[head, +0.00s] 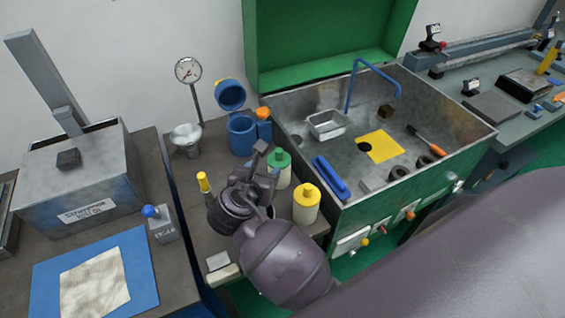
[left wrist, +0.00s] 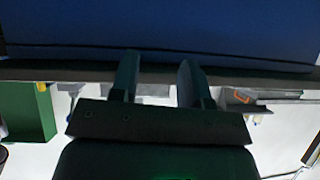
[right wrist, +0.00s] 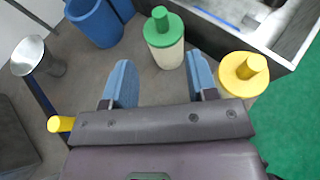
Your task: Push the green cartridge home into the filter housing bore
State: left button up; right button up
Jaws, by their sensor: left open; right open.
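The green cartridge (head: 280,173), a cream cylinder with a green knobbed cap, stands upright on the bench. The blue filter housing (head: 241,136) stands behind and left of it, with its round lid (head: 230,95) swung up; the bore's inside is not clear. My right gripper (head: 266,163) is open above the bench, beside the green cartridge in the head view. In the right wrist view the green cartridge (right wrist: 165,50) lies just beyond and between the spread fingers (right wrist: 160,82), not gripped. My left gripper (left wrist: 157,78) is open and empty, facing a dark blue surface.
A yellow-capped cartridge (head: 306,205) stands close to the right finger in the right wrist view. A yellow-topped tool (head: 203,182), a metal cup (head: 187,138) and a dial gauge (head: 188,70) are leftward. The metal basin (head: 350,205) edges the bench on the right.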

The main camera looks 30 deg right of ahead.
aim_at(278, 154)
jog(key=shift+r+p+x, duration=0.1)
jog(key=shift+p+x, duration=0.1)
jog(key=shift+x, duration=2.5)
jog(key=shift+r+p+x, duration=0.15)
jog(key=shift+x, duration=2.55)
jog(key=shift+d, duration=0.1)
grip_shut()
